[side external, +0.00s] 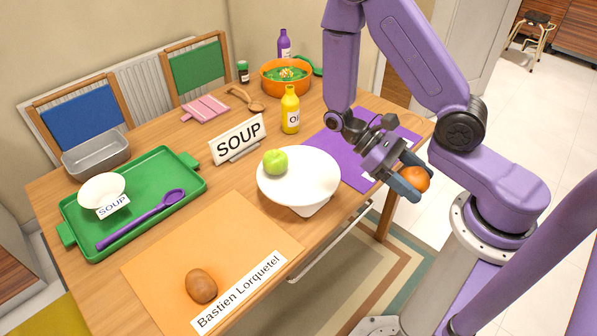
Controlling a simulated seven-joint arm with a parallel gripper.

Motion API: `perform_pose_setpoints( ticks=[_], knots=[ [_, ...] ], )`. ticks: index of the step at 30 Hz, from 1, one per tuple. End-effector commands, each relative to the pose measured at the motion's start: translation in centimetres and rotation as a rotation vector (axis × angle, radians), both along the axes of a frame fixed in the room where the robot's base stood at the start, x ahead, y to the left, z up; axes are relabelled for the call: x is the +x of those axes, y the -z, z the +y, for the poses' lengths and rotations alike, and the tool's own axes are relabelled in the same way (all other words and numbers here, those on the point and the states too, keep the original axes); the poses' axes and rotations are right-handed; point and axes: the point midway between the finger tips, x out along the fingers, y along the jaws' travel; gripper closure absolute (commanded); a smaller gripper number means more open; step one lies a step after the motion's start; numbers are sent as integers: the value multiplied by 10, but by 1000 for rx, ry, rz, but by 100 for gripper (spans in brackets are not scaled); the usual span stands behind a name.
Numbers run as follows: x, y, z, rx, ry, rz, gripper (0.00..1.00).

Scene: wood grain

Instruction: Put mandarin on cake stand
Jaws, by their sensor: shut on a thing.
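The mandarin (416,178) is orange and round. My gripper (411,183) is shut on it and holds it in the air, to the right of the cake stand and over the right edge of the table. The cake stand (308,186) is a white round plate on a short foot, standing near the table's front edge. A green apple (275,162) sits on its left part. The right side of the plate's top is bare.
A purple mat (345,170) lies behind the stand. A yellow bottle (290,110) and a SOUP sign (238,138) stand behind it. A green tray (150,222) with a bowl (102,190) and purple spoon is at left. A brown potato-like item (201,286) lies on an orange mat (215,245).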

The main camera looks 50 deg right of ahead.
Motion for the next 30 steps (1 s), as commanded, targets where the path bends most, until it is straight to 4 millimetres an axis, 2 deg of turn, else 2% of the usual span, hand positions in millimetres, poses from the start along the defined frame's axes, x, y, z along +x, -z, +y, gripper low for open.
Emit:
perform_pose_setpoints(
  ticks=[1, 5, 9, 13, 18, 21, 24, 30],
  knots=[
    [3, 0, 7, 0, 133, 0, 64],
    [20, 0, 28, 0, 463, 0, 64],
    [56, -2, 42, 0, 827, 0, 64],
    [101, -6, 40, 2, 1164, -1, 64],
    [154, -13, 19, 1, 1516, 0, 64],
    [173, -16, 6, 0, 1640, 1, 64],
    [183, -18, -2, 0, 1705, 1, 64],
    [208, -9, -5, 0, 1733, 2, 64]
  ],
)
